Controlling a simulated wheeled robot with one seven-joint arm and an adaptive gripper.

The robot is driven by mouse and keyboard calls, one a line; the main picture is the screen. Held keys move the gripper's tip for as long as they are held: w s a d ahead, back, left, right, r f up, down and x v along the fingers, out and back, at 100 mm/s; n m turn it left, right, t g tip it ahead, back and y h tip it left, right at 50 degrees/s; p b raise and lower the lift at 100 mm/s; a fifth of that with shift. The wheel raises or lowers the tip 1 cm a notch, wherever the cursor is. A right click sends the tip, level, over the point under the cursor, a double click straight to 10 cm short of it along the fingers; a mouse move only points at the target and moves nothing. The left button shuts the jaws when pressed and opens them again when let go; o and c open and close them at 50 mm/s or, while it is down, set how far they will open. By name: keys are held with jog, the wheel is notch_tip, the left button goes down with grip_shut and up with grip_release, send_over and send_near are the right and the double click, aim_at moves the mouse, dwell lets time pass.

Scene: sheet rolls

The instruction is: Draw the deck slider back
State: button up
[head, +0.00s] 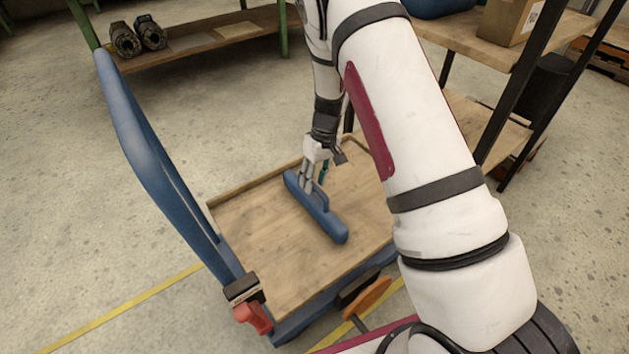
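The deck slider (330,223) is a blue bar with rounded ends and a raised handle, lying diagonally on the wooden deck (270,245) of a blue trolley. My gripper (313,183) points down at the slider's far half, with its fingers at the raised handle. The fingers overlap the handle in this view. I cannot tell whether they are closed on it or only beside it. Part of the slider behind the fingers is hidden.
The trolley's tall blue push handle (150,150) rises at the left. A wooden shelf rack with a cardboard box (508,20) stands at the right. A bench (200,45) stands behind.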

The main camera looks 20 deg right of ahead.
grip_shut()
jog(key=s+a+p, duration=0.1)
jog(key=s+a, duration=0.3)
jog(key=a, duration=0.7)
jog(key=s+a+p, duration=0.1)
jog(key=s+a, duration=0.2)
jog(key=a, duration=0.9)
jog(key=shift+s+a+p, duration=0.15)
jog(key=shift+s+p, duration=0.2)
jog(key=shift+p, duration=0.05)
grip_release()
jog(key=shift+a, duration=0.1)
jog(key=shift+r, duration=0.1)
